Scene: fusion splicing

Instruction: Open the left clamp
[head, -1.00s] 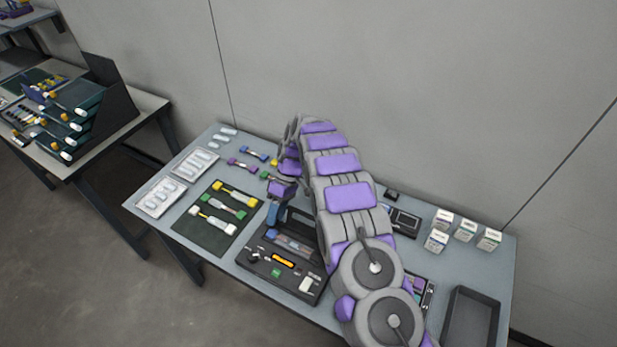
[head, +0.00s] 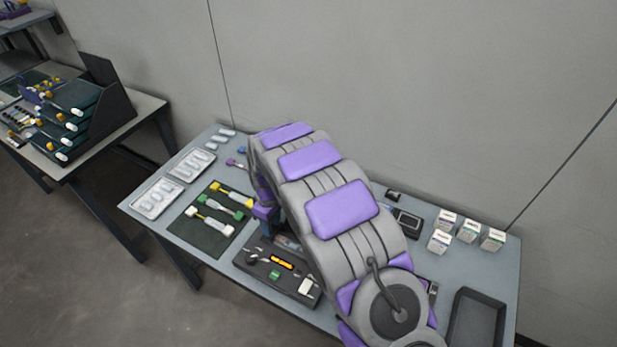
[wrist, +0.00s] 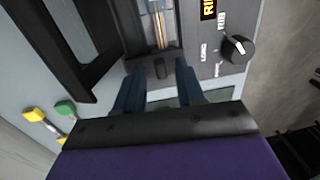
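The fusion splicer (head: 258,271) sits on the table, partly hidden by my arm in the head view. In the wrist view its grey top (wrist: 214,66) shows a channel with thin coloured strands (wrist: 158,28). At the near end of that channel is a small dark tab (wrist: 160,69), which looks like the left clamp; it appears down. My gripper (wrist: 159,66) is open, its two blue fingers apart on either side of the tab. I cannot tell whether they touch it. In the head view my gripper (head: 265,216) is at the splicer's left end, largely covered by my arm.
A black raised lid or frame (wrist: 75,50) stands close on the left in the wrist view, and a knob (wrist: 237,48) on the right. A dark mat (head: 208,238) with coloured connectors lies left of the splicer. An empty dark tray (head: 478,318) is at the right.

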